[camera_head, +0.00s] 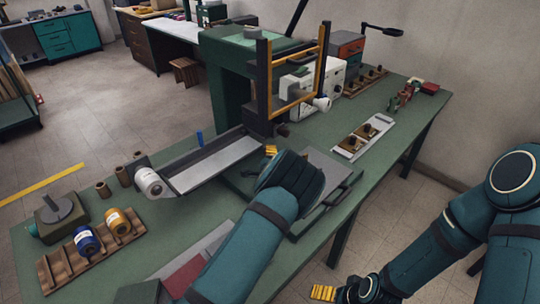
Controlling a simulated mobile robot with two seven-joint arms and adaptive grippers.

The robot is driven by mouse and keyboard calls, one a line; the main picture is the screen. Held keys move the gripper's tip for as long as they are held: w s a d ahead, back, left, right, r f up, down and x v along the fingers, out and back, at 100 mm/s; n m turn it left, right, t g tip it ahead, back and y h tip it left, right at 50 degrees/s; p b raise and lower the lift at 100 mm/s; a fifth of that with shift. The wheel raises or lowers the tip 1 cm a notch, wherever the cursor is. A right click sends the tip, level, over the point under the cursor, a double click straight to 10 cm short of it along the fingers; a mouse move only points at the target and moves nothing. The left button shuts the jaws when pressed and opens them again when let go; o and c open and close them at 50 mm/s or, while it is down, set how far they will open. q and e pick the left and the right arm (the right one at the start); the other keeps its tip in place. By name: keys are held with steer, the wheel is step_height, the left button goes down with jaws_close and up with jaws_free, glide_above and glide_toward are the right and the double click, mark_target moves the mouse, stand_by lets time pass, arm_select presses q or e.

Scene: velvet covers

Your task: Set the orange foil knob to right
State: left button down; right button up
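I cannot make out an orange foil knob for sure. A green press (232,85) stands on the green worktable, with a dark and yellow-orange upright frame (325,60) at its front. A small dark round part (283,131) sits low on the press. My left gripper (271,150) is just in front of the press base; only its yellow fingertips show past my arm, and the hand is hidden. My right gripper (323,292) hangs low over the floor at the bottom right, off the table, its yellow fingers close together.
A wooden rack (75,275) holds a blue roll (87,241) and an orange roll (118,221) at left. A long grey tray (215,162) with a white roll (149,181) runs toward the press. White boxes (331,74) and a tray of knobs (362,137) stand right of it.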

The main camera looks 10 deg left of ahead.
arm_select(q)
steer(key=w+d+b, duration=0.1)
steer(key=b, duration=0.1)
steer(key=w+d+b, duration=0.1)
steer(key=w, duration=0.1)
steer(key=shift+w+f+b, duration=0.15)
steer(key=shift+w+b, duration=0.15)
steer(key=shift+b, duration=0.1)
steer(key=shift+w+d, duration=0.2)
steer(key=c, duration=0.7)
jaws_free()
steer(key=shift+r, duration=0.2)
steer(key=shift+r, duration=0.1)
